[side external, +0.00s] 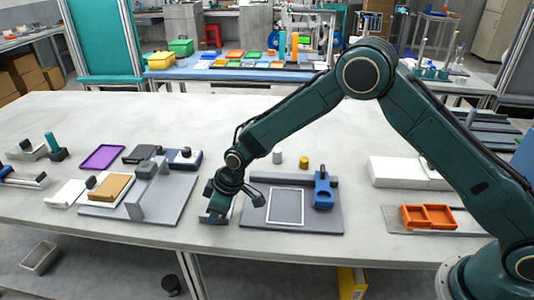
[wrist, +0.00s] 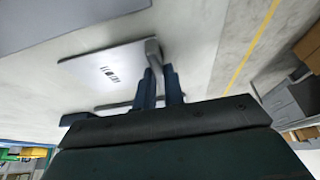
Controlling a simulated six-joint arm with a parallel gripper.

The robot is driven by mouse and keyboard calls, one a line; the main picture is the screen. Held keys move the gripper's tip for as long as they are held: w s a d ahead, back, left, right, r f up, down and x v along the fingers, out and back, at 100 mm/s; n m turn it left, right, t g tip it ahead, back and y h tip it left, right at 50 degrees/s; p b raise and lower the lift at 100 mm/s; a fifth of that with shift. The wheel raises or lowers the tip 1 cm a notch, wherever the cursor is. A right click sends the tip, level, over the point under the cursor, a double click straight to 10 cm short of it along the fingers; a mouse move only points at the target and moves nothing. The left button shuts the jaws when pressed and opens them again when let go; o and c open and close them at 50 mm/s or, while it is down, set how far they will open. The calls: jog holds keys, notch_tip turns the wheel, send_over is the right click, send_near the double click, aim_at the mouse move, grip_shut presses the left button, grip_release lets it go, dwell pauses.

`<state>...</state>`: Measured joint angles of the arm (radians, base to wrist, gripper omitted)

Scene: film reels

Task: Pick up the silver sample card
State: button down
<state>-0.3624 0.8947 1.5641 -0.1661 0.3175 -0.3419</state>
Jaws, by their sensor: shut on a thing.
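The silver sample card (wrist: 95,68) is a flat, light grey plate with a small group of dark marks, seen in the wrist view. A raised grey tab (wrist: 153,50) stands at its right edge. My gripper (wrist: 162,75) is shut on this tab, with one dark finger on each side. In the side external view my gripper (side external: 214,217) is low, near the table's front edge. There a small light strip of the card (side external: 235,208) shows beside it, and the rest is hidden by my gripper. I cannot tell whether the card touches the table.
Close to the right is a grey board (side external: 330,232) with a white-outlined area and a blue holder (side external: 323,188). To the left is another grey board (side external: 100,212) with a tan block (side external: 111,187) and a grey upright. An orange tray (side external: 428,217) lies farther right.

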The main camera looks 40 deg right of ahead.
notch_tip(320, 180, up, 20)
dwell(0.9)
dwell(0.5)
